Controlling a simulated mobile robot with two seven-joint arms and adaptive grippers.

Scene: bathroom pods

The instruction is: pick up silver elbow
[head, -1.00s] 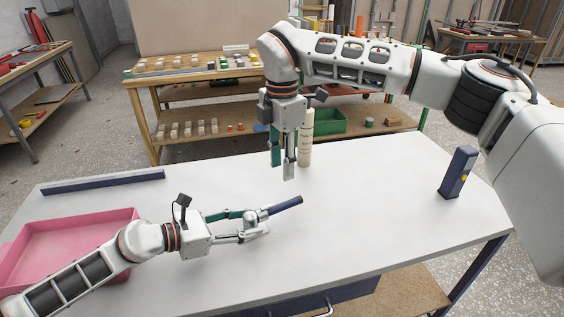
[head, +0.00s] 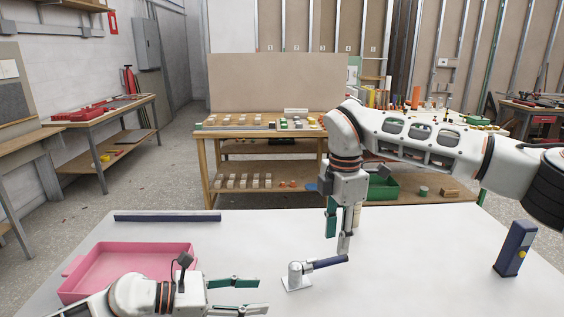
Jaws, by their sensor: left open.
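A silver upright piece (head: 295,273) stands on the white table on a small pale square base; it looks like the silver elbow. My right gripper (head: 338,232) hangs pointing down above the table, behind the blue bar's right end. Its fingers look apart with nothing between them.
A pink tray (head: 190,262) lies at the left of the table (head: 420,270). A long blue bar (head: 167,218) lies along the far left edge. A blue upright block (head: 515,248) stands at the right. The middle right is clear.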

